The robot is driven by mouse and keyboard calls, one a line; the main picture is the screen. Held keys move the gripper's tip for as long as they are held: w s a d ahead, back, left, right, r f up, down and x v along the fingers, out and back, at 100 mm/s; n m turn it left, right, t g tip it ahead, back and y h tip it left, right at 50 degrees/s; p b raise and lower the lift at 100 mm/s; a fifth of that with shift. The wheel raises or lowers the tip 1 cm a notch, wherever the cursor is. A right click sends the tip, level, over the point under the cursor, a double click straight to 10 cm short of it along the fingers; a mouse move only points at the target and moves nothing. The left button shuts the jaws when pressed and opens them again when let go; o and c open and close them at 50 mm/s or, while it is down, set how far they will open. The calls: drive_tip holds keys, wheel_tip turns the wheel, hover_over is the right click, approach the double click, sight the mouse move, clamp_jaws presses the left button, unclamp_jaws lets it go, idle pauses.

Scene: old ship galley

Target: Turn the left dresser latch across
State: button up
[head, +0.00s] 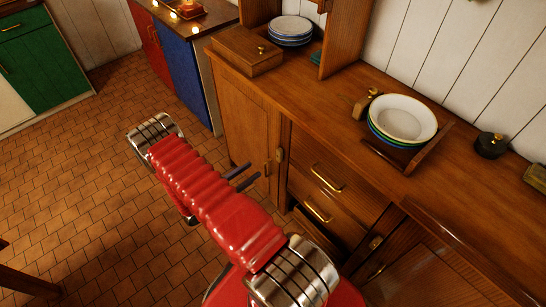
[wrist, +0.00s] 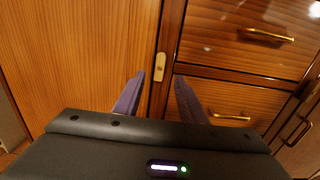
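The left dresser latch (wrist: 160,67) is a small brass plate on the wooden post between the left cupboard door (wrist: 80,60) and the drawers. It stands upright, its long side along the post. In the head view the latch (head: 279,156) shows beside the door's edge. My gripper (head: 253,171) is in front of the left door, fingers pointing at the dresser. In the wrist view its two dark blue fingers are apart with nothing between them, and the latch appears in line with the gap just past the tips. I cannot tell the exact distance.
Brass-handled drawers (head: 325,180) are right of the post. A second latch (head: 376,243) is farther right, by another door. On the dresser top (head: 330,105) are a wooden box (head: 247,52), plates (head: 290,30) and stacked bowls (head: 403,117). Tiled floor (head: 90,190) lies open at left.

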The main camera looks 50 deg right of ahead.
sight(277, 153)
drive_tip(key=x, duration=1.2)
drive_tip(key=shift+s+d, duration=0.1)
drive_tip(key=shift+d, duration=0.2)
drive_tip(key=shift+c, duration=0.4)
clamp_jaws()
drive_tip(key=shift+a, duration=0.3)
drive_tip(key=shift+d, duration=0.3)
